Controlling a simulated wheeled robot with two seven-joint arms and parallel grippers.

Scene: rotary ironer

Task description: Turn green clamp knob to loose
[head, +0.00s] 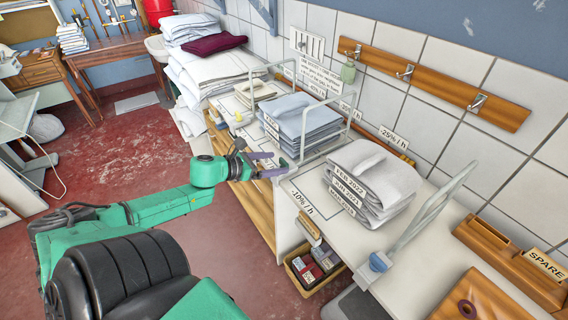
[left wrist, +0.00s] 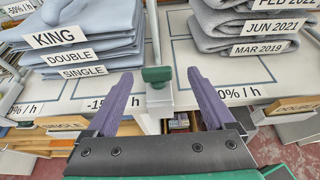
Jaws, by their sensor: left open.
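The green clamp knob (left wrist: 157,74) sits on a pale clamp at the shelf's front edge, at the foot of an upright frame. I cannot tell whether the tips reach as far as the knob. In the head view my left gripper (head: 276,164) is at the shelf edge, and the knob is hard to make out there. My right gripper is not in view.
Blue folded linen (head: 302,125) lies left of the frame and grey folded linen (head: 372,185) lies right of it. A second divider with a blue knob (head: 380,262) stands farther right. A box of small packs (head: 315,268) is below the shelf.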

